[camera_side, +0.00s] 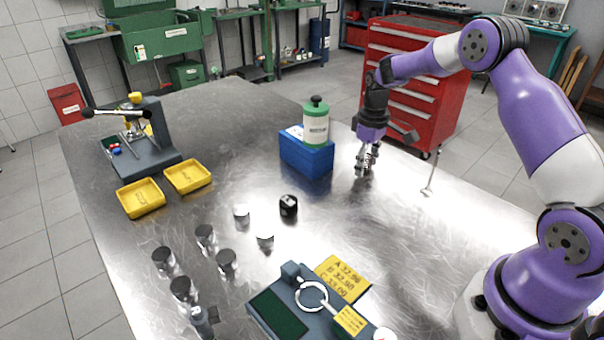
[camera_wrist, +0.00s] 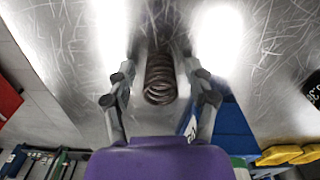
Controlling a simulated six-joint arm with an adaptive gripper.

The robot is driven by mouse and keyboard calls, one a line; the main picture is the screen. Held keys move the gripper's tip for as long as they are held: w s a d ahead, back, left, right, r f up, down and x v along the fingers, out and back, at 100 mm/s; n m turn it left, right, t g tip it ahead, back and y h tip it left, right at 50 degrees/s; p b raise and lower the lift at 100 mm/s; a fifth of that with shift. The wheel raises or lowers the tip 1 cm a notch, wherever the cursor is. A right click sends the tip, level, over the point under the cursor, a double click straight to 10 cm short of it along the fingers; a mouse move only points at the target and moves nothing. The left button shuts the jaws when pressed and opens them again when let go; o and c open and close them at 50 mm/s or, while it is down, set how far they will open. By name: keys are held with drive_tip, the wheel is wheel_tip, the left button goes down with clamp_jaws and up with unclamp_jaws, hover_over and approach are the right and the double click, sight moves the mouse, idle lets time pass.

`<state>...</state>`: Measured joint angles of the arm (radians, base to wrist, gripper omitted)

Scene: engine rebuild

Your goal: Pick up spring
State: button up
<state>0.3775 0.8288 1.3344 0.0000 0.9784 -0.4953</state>
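A dark coil spring (camera_wrist: 160,80) is on the metal table. In the wrist view it sits between the two fingers of my gripper (camera_wrist: 160,62), with a visible gap on each side. The fingers are open. In the side view my gripper (camera_side: 367,160) points down, low over the table, right of a blue box. There the spring is hard to tell apart from the fingers. The spring's far end and its contact with the table are unclear.
The blue box (camera_side: 306,156) with a green-and-white bottle (camera_side: 316,124) on it stands close left of my gripper. A thin valve (camera_side: 430,178) stands to the right.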

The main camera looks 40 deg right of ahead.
clamp_jaws()
drive_tip(key=shift+r, duration=0.1)
